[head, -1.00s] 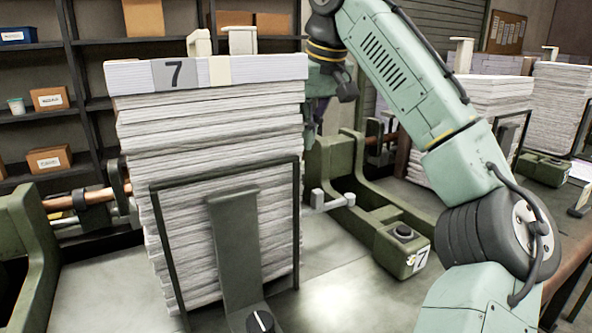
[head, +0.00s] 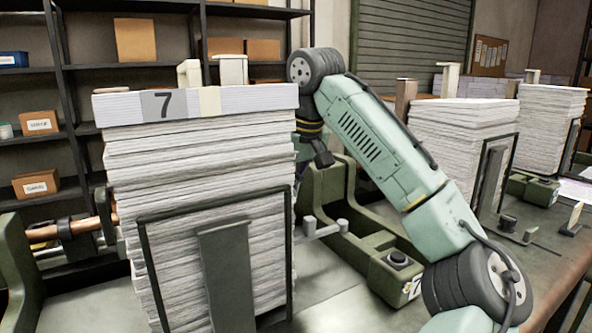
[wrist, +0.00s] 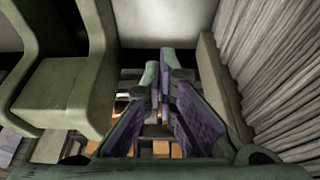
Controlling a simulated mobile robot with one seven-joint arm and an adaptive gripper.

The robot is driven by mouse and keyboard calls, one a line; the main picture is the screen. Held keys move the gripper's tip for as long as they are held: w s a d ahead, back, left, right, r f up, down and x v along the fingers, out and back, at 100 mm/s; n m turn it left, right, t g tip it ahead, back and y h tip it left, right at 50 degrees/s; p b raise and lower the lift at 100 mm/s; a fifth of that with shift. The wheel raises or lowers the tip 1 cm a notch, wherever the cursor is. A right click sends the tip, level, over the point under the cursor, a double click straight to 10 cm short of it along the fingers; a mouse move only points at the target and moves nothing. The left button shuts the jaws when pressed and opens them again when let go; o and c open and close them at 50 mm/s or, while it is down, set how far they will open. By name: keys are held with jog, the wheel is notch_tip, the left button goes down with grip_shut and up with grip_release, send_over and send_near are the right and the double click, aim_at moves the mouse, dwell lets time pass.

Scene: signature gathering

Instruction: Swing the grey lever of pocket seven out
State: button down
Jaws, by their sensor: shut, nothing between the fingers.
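A tall stack of printed signatures (head: 200,175) stands in pocket seven, marked with a 7 on its top band. A small grey lever (head: 325,230) with round knobs sits low, just right of the stack, at the green frame (head: 320,195). My gripper (wrist: 160,80) is shut and empty in the wrist view, its purple-padded fingers converging at the tips. The stack's side pages (wrist: 275,70) are to its right, with green frame parts (wrist: 70,90) to its left. In the head view my fingers are mostly hidden behind the stack's right edge. I cannot make out the lever in the wrist view.
A green block with a black knob (head: 398,260) juts out to the right of the pocket, under my arm. A dark upright bracket (head: 228,275) stands before the stack. Other paper stacks (head: 460,135) stand to the right. A pale upright plate (wrist: 222,90) is close by my fingers.

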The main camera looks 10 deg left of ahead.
aim_at(312, 229)
jog(key=shift+s+d+f+p, duration=0.5)
jog(key=shift+s+d+f, duration=0.6)
jog(key=shift+s+f, duration=0.15)
